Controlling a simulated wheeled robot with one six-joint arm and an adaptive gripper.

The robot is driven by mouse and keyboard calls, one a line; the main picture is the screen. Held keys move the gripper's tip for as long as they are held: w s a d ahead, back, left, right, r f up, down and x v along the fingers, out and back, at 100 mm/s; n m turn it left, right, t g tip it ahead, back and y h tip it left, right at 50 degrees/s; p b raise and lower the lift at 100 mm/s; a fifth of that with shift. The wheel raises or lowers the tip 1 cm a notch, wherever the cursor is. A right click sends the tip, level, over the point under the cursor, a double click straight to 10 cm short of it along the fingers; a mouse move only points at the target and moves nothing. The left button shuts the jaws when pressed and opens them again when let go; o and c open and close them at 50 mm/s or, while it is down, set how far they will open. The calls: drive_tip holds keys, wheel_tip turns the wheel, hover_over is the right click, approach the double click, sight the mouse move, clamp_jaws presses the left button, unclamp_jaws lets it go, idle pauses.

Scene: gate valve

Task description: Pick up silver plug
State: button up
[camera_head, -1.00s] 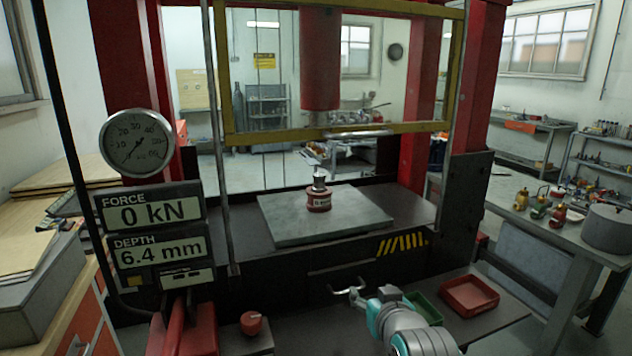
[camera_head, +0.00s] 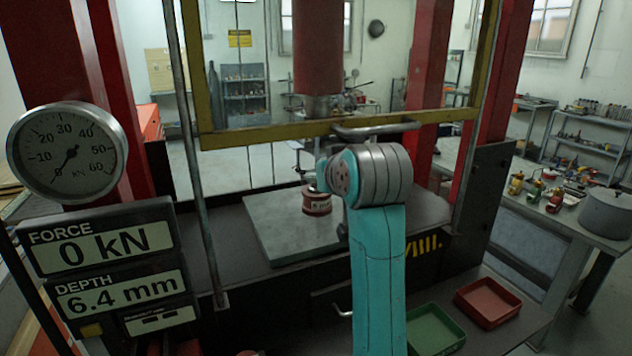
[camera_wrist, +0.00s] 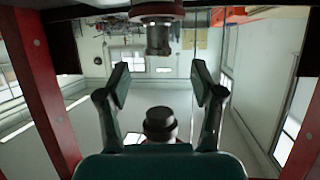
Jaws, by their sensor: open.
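In the wrist view, my gripper (camera_wrist: 160,80) is open, its two fingers apart with nothing held between their tips. A round plug with a dark top (camera_wrist: 160,122) shows between the fingers, nearer the palm in the picture; I cannot tell its depth relative to them. In the head view, a red labelled cylinder (camera_head: 317,203) stands on the grey press plate (camera_head: 275,235). My wrist and arm cover the right side of the area above it. The silver plug on top is mostly hidden there, and my fingers cannot be made out clearly.
The red press ram (camera_head: 318,50) hangs above the plate. A yellow frame bar (camera_head: 270,134) crosses in front of it, close to my wrist. A green tray (camera_head: 433,330) and a red tray (camera_head: 487,302) lie at the front right. A force gauge (camera_head: 68,152) stands at left.

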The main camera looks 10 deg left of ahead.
drive_tip(key=shift+x, duration=3.45)
drive_tip(key=shift+r, duration=0.1)
clamp_jaws()
